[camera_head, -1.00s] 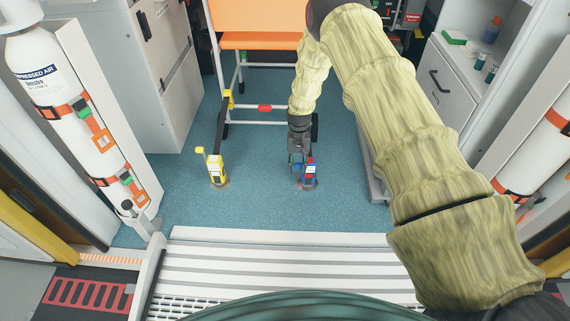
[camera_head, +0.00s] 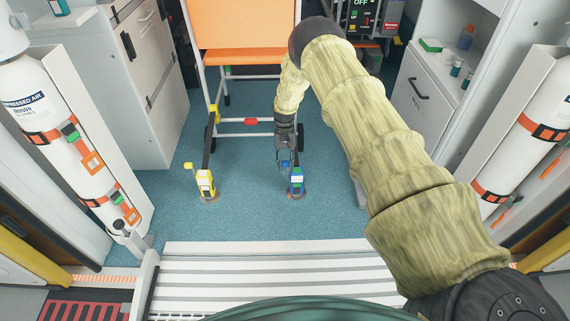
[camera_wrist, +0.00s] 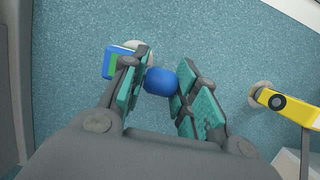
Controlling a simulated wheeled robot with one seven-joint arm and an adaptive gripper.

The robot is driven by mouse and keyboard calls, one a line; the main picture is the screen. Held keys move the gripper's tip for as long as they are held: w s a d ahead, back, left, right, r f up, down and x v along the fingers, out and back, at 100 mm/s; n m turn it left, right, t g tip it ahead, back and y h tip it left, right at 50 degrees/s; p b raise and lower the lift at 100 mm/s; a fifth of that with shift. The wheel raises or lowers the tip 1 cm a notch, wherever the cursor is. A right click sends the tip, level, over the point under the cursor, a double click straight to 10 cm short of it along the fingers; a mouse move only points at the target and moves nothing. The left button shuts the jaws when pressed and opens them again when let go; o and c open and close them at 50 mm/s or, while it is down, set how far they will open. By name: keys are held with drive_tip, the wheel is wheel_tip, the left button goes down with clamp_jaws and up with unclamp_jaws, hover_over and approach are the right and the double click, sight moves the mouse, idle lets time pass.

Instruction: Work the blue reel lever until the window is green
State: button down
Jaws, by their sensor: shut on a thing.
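The blue reel (camera_head: 297,185) stands on the blue floor at the middle of the head view, and its window (camera_head: 296,181) shows green. In the wrist view the reel's blue body (camera_wrist: 107,63) with the green patch is at the upper left, partly behind a finger. The blue knob of its lever (camera_wrist: 161,82) sits between the fingers. My gripper (camera_head: 288,161) is shut on this knob, beside the reel; the rest of the lever is mostly hidden.
A yellow reel (camera_head: 207,184) stands to the left, its strap running up to the orange chair (camera_head: 228,30). White ramp slats (camera_head: 290,265) lie in front. Air cylinders (camera_head: 55,130) and cabinets flank the floor.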

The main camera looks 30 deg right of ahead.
drive_tip(key=shift+w+d, duration=0.1)
drive_tip(key=shift+w, duration=0.15)
drive_tip(key=c, duration=1.1)
unclamp_jaws()
drive_tip(key=shift+s, duration=0.1)
drive_tip(key=v, duration=1.2)
drive_tip(key=shift+r, duration=0.1)
